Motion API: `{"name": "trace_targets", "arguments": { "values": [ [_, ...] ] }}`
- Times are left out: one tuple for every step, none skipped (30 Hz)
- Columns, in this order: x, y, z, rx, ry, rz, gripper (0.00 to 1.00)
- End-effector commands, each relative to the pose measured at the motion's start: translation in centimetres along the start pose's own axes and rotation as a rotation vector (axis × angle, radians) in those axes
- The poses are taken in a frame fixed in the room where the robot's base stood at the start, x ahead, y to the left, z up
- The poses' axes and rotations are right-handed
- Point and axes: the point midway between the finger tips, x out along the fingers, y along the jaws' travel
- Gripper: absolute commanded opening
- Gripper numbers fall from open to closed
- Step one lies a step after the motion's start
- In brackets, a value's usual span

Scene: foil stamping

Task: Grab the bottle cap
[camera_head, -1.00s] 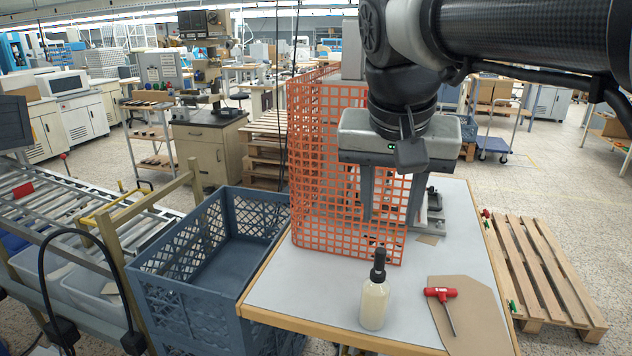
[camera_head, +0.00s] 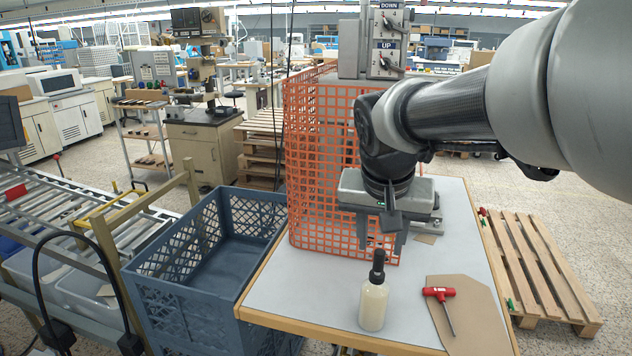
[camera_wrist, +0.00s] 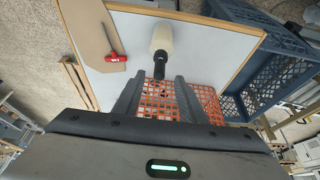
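The bottle cap (camera_head: 377,267) is black with a narrow tip. It sits on top of an upright cream bottle (camera_head: 373,305) near the front of the white table. In the wrist view the black cap (camera_wrist: 160,66) points toward the gap between my fingers, with the pale bottle (camera_wrist: 162,38) beyond it. My gripper (camera_head: 380,250) is open, its two fingers apart. It is above and behind the bottle in the head view, and the fingertips (camera_wrist: 153,80) are near the cap in the wrist view. Nothing is seen between the fingers.
A red-handled tool (camera_head: 440,297) lies on a brown board (camera_head: 470,310) right of the bottle. An orange mesh guard (camera_head: 320,170) stands close behind my gripper. A blue crate (camera_head: 165,290) is left of the table (camera_head: 290,290). Bare tabletop surrounds the bottle.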

Motion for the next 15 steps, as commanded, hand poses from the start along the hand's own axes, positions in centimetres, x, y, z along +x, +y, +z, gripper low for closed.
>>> {"name": "trace_targets", "arguments": {
  "values": [
    [0.6,0.1,0.0,0.000,-0.004,0.002,0.38],
    [1.0,0.1,-0.1,0.000,-0.004,0.002,0.38],
    [1.6,0.1,-0.1,0.000,-0.005,0.003,0.38],
    [2.1,0.1,-0.2,0.000,-0.005,0.002,0.38],
    [2.6,0.1,-0.3,-0.001,-0.005,0.003,0.38],
    [3.2,0.1,-0.3,-0.001,-0.004,0.002,0.38],
    [3.7,0.1,-0.3,-0.001,-0.005,0.003,0.38],
    [4.0,0.1,-0.3,-0.001,-0.004,0.003,0.38],
    [4.4,0.1,-0.3,-0.001,-0.003,0.002,0.38],
    [4.6,0.1,-0.3,-0.001,-0.002,0.002,0.38],
    [4.7,0.1,-0.3,-0.001,-0.002,0.001,0.38],
    [4.8,0.1,-0.4,-0.001,-0.001,0.001,0.38],
    [4.9,0.1,-0.4,-0.001,-0.001,0.001,0.38],
    [4.9,0.1,-0.4,-0.001,0.000,0.001,0.38],
    [4.9,0.1,-0.4,0.000,0.000,0.000,0.38]
  ]
}}
